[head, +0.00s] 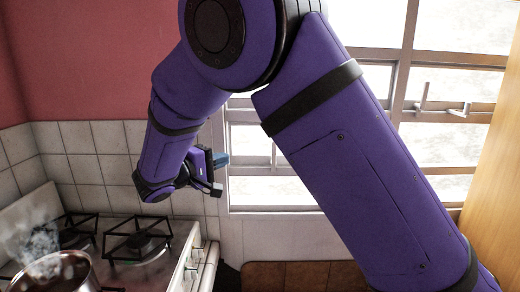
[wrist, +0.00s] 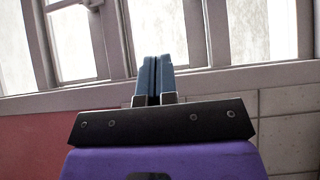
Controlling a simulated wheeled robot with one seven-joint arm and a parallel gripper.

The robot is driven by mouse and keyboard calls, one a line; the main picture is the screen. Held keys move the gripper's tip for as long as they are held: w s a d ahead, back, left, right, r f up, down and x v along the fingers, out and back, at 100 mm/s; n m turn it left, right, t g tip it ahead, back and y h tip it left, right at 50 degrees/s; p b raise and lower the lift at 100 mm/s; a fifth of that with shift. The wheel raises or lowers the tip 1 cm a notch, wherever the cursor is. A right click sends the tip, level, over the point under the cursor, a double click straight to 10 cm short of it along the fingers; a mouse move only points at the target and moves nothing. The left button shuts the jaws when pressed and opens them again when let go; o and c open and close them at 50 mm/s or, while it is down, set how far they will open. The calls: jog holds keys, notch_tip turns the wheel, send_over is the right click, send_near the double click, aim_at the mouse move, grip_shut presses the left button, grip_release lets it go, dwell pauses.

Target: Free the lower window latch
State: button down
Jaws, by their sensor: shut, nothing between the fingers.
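The window (head: 300,190) has a pale metal frame with bright panes. Metal latch fittings (head: 424,100) show on its right part in the head view, one upright handle and one jutting piece (head: 460,110). I cannot tell which of them is the lower latch. In the wrist view a fitting (wrist: 92,3) shows at the top left, cut off by the picture edge. My gripper (head: 222,159) is at the window's lower left, left of those fittings. Its blue fingers (wrist: 153,80) are shut together and empty in front of the frame. My arm hides the middle of the window.
A gas stove (head: 150,270) stands at the lower left, with a steaming pot (head: 58,275) on it. White tiles (head: 90,150) and a red wall (head: 80,60) are behind. A wooden panel (head: 495,170) bounds the right side.

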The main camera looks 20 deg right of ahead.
aim_at(274, 158)
jog(key=x, duration=1)
jog(key=shift+d, duration=0.25)
jog(key=shift+s+d, duration=0.35)
jog(key=shift+d, duration=0.5)
jog(key=shift+s+d, duration=0.35)
jog(key=shift+d, duration=0.5)
